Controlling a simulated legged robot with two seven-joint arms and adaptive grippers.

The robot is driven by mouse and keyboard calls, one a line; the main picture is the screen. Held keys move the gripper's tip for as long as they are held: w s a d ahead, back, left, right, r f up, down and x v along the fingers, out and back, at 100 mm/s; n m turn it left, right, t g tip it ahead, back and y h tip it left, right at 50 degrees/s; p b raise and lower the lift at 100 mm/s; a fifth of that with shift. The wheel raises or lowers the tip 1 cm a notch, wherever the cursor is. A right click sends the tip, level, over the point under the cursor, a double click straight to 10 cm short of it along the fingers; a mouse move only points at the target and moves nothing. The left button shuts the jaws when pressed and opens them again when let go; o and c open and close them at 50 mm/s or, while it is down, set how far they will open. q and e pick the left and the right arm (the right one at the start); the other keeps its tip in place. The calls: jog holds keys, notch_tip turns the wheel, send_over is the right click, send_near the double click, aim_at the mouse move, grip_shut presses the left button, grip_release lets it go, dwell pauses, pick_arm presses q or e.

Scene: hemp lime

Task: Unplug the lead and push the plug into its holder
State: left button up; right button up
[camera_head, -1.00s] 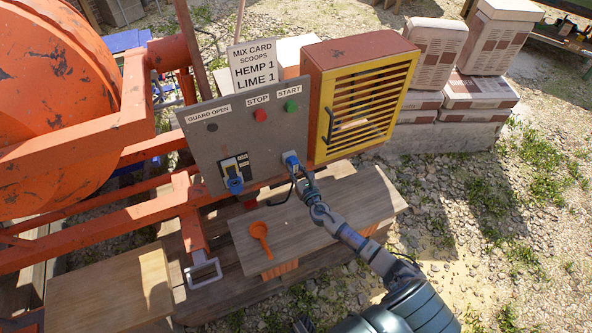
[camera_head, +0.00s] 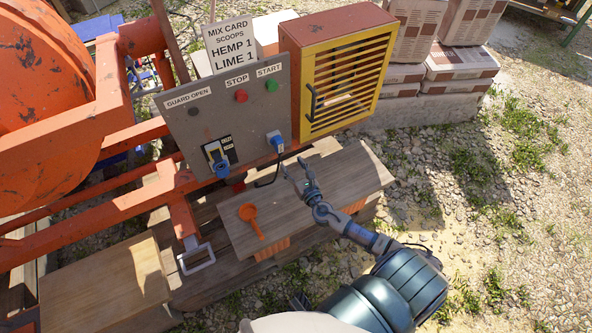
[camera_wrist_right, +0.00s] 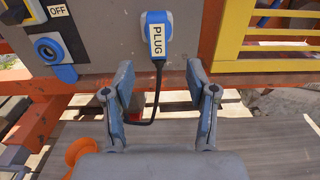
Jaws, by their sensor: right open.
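The blue plug (camera_head: 277,143) sits against a pale mount at the lower right corner of the grey panel (camera_head: 180,125). In the right wrist view the plug (camera_wrist_right: 154,48) hangs upright by a "PLUG" label, and its black lead (camera_wrist_right: 153,108) loops down behind my fingers. A blue socket (camera_head: 218,160) is at the panel's lower left; in the wrist view its round hole (camera_wrist_right: 46,50) is empty, near an "OFF" label. My right gripper (camera_head: 293,167) is open and empty, apart from the plug and just in front of it. My left gripper is not in view.
A wooden bench (camera_head: 235,225) with an orange scoop (camera_head: 252,217) lies below the panel. A yellow-slatted cabinet (camera_head: 345,75) adjoins the panel on the right. The orange mixer frame (camera_head: 90,210) stands left. Gravel ground (camera_head: 480,210) is open at right.

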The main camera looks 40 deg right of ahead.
jog(key=s, duration=0.2)
jog(key=shift+s+a, duration=0.1)
jog(key=shift+s, duration=0.2)
dwell(0.6)
jog(key=s+a+f+m+g+h, duration=0.15)
jog(key=s+f+m+g, duration=0.35)
jog(key=m, duration=0.6)
jog(key=s+a+f+m+g+h, duration=0.1)
jog(key=s+m+g+h, duration=0.15)
jog(key=s+m, duration=0.65)
jog(key=s+a+f+m+g+y, duration=0.4)
jog(key=s+a+m+g+y, duration=0.3)
jog(key=s+a+m, duration=0.55)
jog(key=s+f+g, duration=0.1)
jog(key=s+f, duration=0.2)
jog(key=f, duration=1.1)
jog(key=s+d+f, duration=0.1)
jog(key=s+f, duration=0.2)
jog(key=f, duration=1.1)
jog(key=shift+d+f+g+h, duration=0.15)
jog(key=shift+f+g+h, duration=0.15)
jog(key=shift+g, duration=0.05)
